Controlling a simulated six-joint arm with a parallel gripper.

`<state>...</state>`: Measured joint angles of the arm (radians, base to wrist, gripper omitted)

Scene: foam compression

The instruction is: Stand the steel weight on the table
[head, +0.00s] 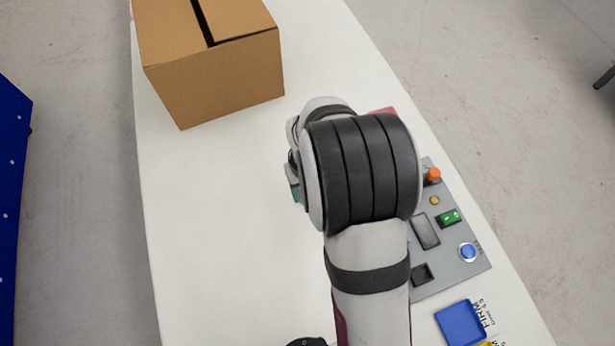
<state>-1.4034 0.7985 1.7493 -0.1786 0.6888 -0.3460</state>
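I cannot make out the steel weight; my arm covers the middle of the table. The white table (215,200) runs from the back to the front right. My gripper is hidden behind my arm's large black-banded joint, so its fingers and anything in them do not show. A small teal piece (294,188) shows at the joint's left edge, and I cannot tell what it belongs to.
An open-slotted cardboard box (225,78) stands at the back left. A grey panel (462,262) with buttons, including an orange knob (433,175), lies at the right. A blue tray (460,323) marked FIRM is at the front right. A reddish edge (386,110) shows behind my arm. The table's left side is clear.

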